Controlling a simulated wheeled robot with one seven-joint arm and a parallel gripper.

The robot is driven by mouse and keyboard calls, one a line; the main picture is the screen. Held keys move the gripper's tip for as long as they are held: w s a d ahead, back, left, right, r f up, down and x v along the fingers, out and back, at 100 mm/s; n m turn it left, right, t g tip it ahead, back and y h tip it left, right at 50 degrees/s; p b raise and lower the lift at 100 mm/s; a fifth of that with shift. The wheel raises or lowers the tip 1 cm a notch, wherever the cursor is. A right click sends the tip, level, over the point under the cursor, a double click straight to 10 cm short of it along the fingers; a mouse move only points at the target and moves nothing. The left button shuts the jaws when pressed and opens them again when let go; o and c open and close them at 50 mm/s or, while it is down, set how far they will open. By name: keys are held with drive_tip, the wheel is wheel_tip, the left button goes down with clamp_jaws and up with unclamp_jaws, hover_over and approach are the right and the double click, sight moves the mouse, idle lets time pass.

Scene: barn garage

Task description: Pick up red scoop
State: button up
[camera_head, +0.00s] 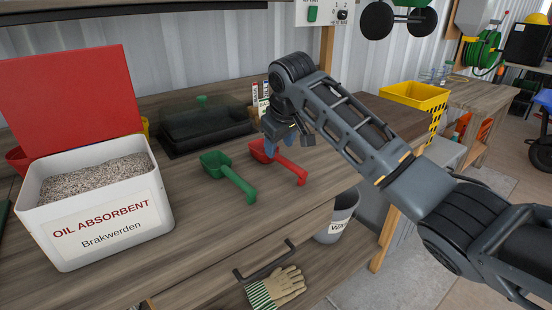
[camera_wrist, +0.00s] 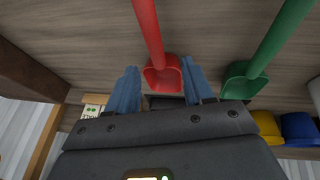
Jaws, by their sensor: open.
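The red scoop (camera_head: 280,162) lies on the wooden workbench, its handle pointing toward the front right. In the wrist view the red scoop (camera_wrist: 164,77) has its cup near the gap between my fingertips and its handle running up out of frame. My gripper (camera_head: 279,146) is over the scoop's cup end, with blue fingers pointing down. In the wrist view my gripper (camera_wrist: 156,78) is open, with a finger on each side of the cup. Nothing is held. Whether the fingers touch the scoop cannot be told. Part of the cup is hidden behind the gripper in the head view.
A green scoop (camera_head: 229,176) lies just left of the red one. A white oil absorbent bin (camera_head: 100,217) with an open red lid stands at left. A dark lidded tray (camera_head: 204,126) is behind. Gloves (camera_head: 277,288) lie below the bench front. Bench space in front of the scoops is clear.

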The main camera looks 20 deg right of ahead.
sight(279, 155)
drive_tip(key=x, duration=0.5)
drive_tip(key=shift+d+f, duration=0.1)
drive_tip(key=shift+d, duration=0.1)
clamp_jaws()
